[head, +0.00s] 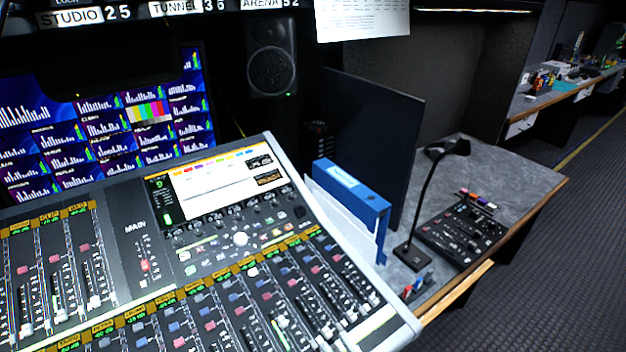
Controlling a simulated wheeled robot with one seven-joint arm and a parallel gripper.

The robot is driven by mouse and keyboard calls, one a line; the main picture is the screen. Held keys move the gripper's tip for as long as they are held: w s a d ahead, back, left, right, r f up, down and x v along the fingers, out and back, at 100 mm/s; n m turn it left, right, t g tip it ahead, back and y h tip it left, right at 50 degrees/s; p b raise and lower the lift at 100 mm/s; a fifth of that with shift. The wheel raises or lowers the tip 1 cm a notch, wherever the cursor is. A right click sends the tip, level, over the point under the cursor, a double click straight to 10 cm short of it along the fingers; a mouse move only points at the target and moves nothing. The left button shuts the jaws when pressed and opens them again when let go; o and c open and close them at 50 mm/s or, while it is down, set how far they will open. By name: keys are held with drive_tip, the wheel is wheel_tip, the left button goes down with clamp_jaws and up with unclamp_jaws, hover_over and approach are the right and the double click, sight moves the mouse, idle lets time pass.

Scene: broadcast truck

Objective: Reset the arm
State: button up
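The task names only my arm. Neither my arm nor my gripper shows in the head view, so its pose and what it may hold cannot be seen.
A large mixing console (215,262) fills the lower left, before a monitor wall (105,125). A blue binder (350,190) stands upright beside it. Carpeted floor (570,240) at right is clear.

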drive_tip(key=s+d+m+h, duration=0.2)
drive_tip(key=s+d, duration=0.3)
drive_tip(key=s, duration=0.3)
drive_tip(key=s+d+r+m+h, duration=0.1)
drive_tip(key=s+d+m+h, duration=0.1)
drive_tip(key=s+d, duration=0.3)
drive_tip(key=s+d+m+h, duration=0.1)
drive_tip(key=s+d+h, duration=0.2)
drive_tip(key=s, duration=1)
drive_tip(key=shift+d+r+m+h, duration=0.4)
drive_tip(key=shift+d, duration=0.85)
